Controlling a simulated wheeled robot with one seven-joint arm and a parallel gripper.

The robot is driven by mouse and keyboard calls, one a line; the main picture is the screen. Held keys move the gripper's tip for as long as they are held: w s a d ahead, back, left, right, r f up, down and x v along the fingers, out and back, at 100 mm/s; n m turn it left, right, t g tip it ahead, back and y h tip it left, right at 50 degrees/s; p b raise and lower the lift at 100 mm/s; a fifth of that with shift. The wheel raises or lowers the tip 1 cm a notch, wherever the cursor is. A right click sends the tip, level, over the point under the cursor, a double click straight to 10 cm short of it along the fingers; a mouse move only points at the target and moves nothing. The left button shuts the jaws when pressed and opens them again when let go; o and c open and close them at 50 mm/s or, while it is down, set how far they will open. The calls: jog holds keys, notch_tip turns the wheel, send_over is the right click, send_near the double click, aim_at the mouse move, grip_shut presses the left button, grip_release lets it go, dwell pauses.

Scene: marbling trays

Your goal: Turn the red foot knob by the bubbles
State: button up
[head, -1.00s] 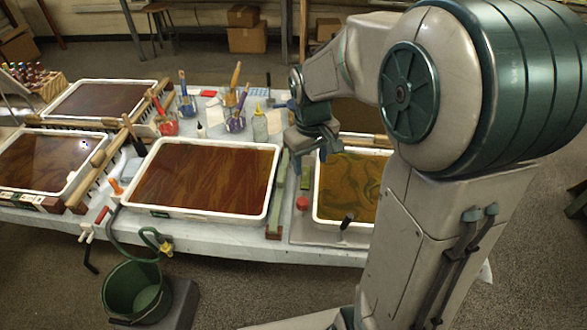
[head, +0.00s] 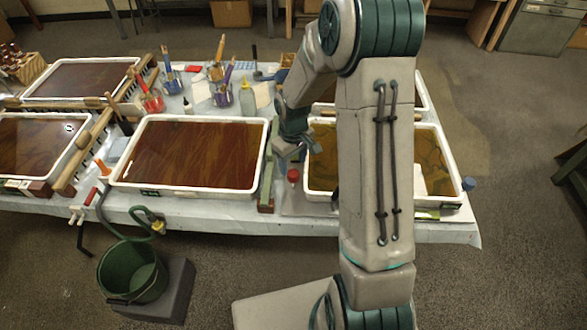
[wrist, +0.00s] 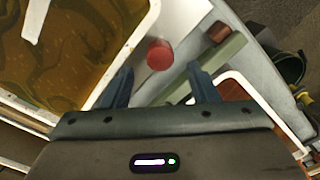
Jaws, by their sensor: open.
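The red knob (head: 293,175) is at the front left corner of the tray with the olive-gold marbled bath (head: 322,193). In the wrist view the red round knob (wrist: 160,55) shows from above, just beyond and between my fingertips. My gripper (head: 290,148) is open and empty above and behind the knob, its fingers apart in the wrist view (wrist: 158,75). I see no contact with the knob. A blue knob (head: 468,184) sits at the same tray's right front corner. A yellow-green strip (head: 427,214) shows at its front edge; I cannot tell whether it holds bubbles.
My arm hides part of the olive bath tray. Brush jars (head: 187,105) and a bottle (head: 247,98) stand behind. A green bucket (head: 133,272) is in front of the table.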

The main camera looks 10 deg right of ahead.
aim_at(293, 173)
jog(key=shift+f, duration=2.1)
jog(key=c, duration=1)
